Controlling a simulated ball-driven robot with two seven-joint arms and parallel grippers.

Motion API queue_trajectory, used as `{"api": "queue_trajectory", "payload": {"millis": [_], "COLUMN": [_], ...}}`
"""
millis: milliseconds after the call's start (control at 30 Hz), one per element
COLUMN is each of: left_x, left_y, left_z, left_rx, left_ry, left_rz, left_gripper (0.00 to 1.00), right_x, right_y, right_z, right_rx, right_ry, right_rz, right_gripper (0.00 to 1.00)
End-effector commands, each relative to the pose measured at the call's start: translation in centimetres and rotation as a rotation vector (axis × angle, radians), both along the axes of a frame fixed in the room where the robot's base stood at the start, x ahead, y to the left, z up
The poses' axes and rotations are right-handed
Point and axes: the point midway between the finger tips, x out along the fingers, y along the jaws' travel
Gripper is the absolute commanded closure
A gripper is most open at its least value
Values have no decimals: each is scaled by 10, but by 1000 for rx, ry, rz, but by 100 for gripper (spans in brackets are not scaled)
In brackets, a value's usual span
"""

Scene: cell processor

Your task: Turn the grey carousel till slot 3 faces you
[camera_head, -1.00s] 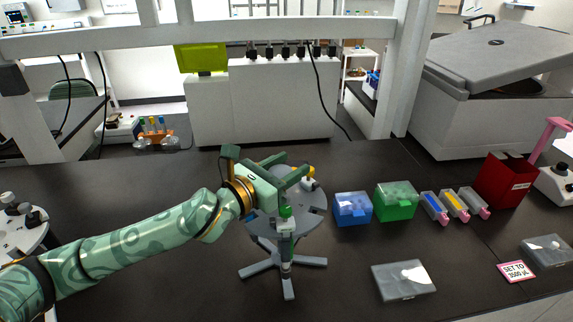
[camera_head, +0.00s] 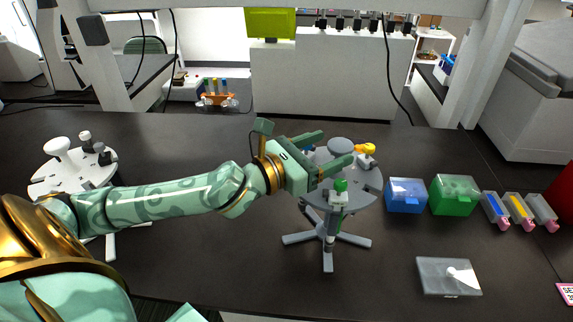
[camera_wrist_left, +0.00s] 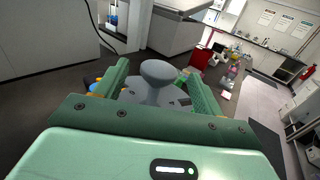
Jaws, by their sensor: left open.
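The grey carousel (camera_head: 368,186) is a round disc on a star-footed stand in the middle of the head view. A pale grey knob (camera_head: 341,146) stands at its centre. Around its rim are a green-capped item (camera_head: 340,186), a yellow item (camera_head: 366,148) and a grey piece. Slot numbers cannot be read. My left gripper (camera_head: 336,149) is open over the disc, its fingers on either side of the knob. In the left wrist view the knob (camera_wrist_left: 158,72) sits between the open fingers, with visible gaps. My right gripper is not in view.
A blue box (camera_head: 407,196), a green box (camera_head: 455,195) and several small trays stand right of the carousel. Another round stand (camera_head: 72,168) with knobs is at left. The black bench between the stands is clear.

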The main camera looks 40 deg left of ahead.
Motion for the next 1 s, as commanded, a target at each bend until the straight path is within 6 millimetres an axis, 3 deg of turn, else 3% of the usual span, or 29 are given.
{"api": "queue_trajectory", "payload": {"millis": [100,500,700,1000], "left_x": [-24,-74,-91,-97], "left_y": [9,30,37,40], "left_z": [-4,0,2,0], "left_rx": [4,-1,-6,0], "left_ry": [6,4,-1,-1], "left_rz": [-1,0,0,1], "left_gripper": [31,31,31,31], "right_x": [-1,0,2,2], "right_y": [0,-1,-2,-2], "right_z": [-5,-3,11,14], "right_rx": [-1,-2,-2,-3], "right_ry": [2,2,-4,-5], "right_rz": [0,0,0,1], "right_gripper": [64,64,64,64]}}
